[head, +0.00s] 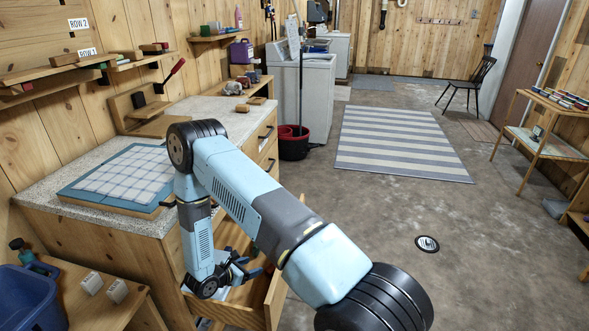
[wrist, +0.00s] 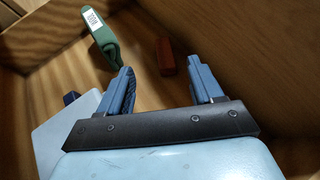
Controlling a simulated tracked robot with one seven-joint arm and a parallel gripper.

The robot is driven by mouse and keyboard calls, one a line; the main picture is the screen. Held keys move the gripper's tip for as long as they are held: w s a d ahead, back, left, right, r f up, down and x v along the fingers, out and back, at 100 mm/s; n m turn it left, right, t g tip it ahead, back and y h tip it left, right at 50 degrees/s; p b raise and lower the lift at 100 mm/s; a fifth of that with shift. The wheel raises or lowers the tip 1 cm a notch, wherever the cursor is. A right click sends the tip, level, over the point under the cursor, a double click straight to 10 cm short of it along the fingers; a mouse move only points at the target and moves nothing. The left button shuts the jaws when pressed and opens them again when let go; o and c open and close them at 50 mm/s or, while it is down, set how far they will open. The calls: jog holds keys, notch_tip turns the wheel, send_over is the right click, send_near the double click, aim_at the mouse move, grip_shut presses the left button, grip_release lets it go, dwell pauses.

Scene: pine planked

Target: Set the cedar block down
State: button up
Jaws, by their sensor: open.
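A reddish-brown block (wrist: 165,57), which looks like the cedar block, lies on the wooden floor of the open drawer (head: 275,297). In the wrist view it is just beyond and between the tips of my gripper (wrist: 160,66). The blue fingers are spread apart, with nothing held between them. In the head view my gripper (head: 250,270) is low inside the drawer, partly hidden by my arm and the drawer wall.
A green object with a white label (wrist: 104,40) lies left of the block in the drawer. The drawer walls stand close around my gripper. The counter (head: 60,185) above holds a blue board with a pale grid (head: 125,175).

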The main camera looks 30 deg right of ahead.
jog(key=s+d+r+m+g+y, duration=0.1)
jog(key=d+r+m+g, duration=0.2)
jog(key=r, duration=0.9)
jog(key=s+d+r+m, duration=0.15)
jog(key=r+m, duration=0.35)
jog(key=r, duration=0.7)
jog(key=s+d+r+m+g+y, duration=0.15)
jog(key=d+r+m, duration=0.25)
jog(key=r, duration=0.8)
jog(key=s+a+r+m+t+y, duration=0.1)
jog(key=s+r+m+t+y, duration=0.4)
jog(key=s+r, duration=1.8)
jog(key=shift+s+a+m+y, duration=0.4)
jog(key=shift+m+y, duration=1.55)
jog(key=shift+m, duration=0.85)
